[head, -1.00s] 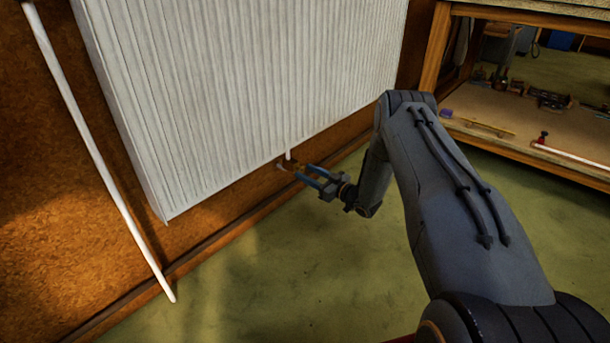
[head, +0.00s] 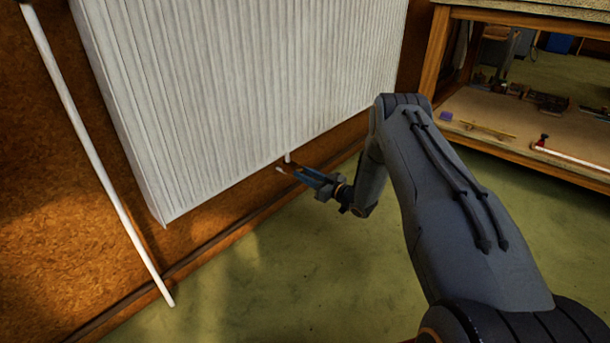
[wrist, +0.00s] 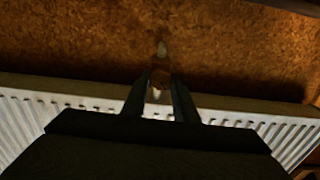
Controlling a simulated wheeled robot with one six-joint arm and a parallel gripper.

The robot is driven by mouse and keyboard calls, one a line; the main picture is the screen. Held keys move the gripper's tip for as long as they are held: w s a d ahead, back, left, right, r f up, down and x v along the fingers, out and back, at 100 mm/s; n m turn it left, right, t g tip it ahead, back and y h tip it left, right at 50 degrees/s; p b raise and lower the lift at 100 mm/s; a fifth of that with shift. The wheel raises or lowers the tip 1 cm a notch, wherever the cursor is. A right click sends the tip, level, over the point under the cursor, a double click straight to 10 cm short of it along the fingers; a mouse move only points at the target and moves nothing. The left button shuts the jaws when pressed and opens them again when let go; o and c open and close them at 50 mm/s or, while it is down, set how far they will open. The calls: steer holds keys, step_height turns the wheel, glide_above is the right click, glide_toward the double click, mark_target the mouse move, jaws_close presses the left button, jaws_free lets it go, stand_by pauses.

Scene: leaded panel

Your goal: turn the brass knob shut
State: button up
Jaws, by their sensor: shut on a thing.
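The brass knob (wrist: 160,77) shows as a small, dark brownish shape between my fingertips in the wrist view. My gripper (wrist: 160,83) is shut on it, one finger on each side. In the head view my gripper (head: 291,171) reaches to the bottom edge of the white radiator (head: 250,90), and its fingers largely hide the knob. A short white pipe (head: 288,157) comes down from the radiator just above the fingertips. The knob's markings and angle cannot be made out.
A white pipe (head: 95,155) runs down the brown wall left of the radiator. A wooden workbench (head: 575,165) with tools on its lower shelf stands at the right. The green floor (head: 270,280) in front of the radiator is clear.

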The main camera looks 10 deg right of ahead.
steer(key=m, duration=0.8)
steer(key=m+b, duration=0.1)
steer(key=m, duration=1.6)
steer(key=shift+d+f, duration=0.1)
steer(key=shift+f, duration=0.25)
steer(key=shift+m, duration=0.4)
steer(key=o, duration=1)
steer(key=shift+w, duration=0.1)
steer(key=p+v, duration=0.2)
steer(key=v, duration=0.6)
steer(key=shift+p, duration=0.3)
